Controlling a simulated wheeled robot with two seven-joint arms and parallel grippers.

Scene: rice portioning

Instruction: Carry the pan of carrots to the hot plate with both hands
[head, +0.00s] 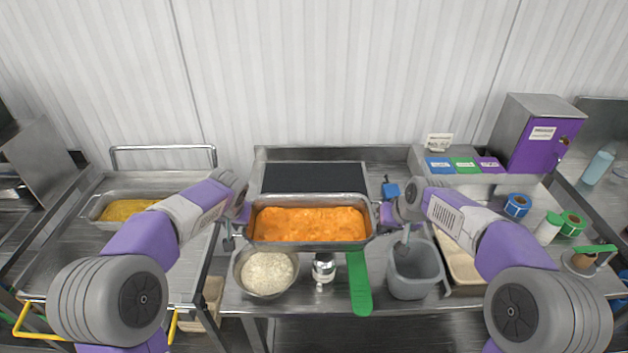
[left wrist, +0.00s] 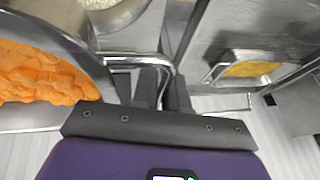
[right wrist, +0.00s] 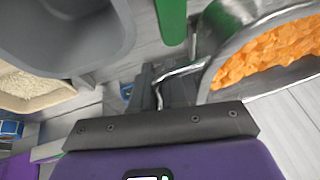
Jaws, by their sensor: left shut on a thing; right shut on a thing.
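The pan of carrots (head: 310,243) is a steel pan full of orange pieces, held level above the middle of the table in the head view. My left gripper (head: 240,218) is shut on its left handle, which shows as a bent wire in the left wrist view (left wrist: 150,62). My right gripper (head: 382,215) is shut on its right handle, also seen in the right wrist view (right wrist: 180,72). The hot plate (head: 314,177) is a flat black surface behind the pan, at the back of the table. The pan hides the area just in front of it.
A bowl of rice (head: 266,272), a shaker (head: 323,270), a green-handled tool (head: 359,285) and a grey bin (head: 415,272) stand in front. A pan of yellow food (head: 97,207) sits on the left cart. A purple-doored box (head: 535,140) stands at the right back.

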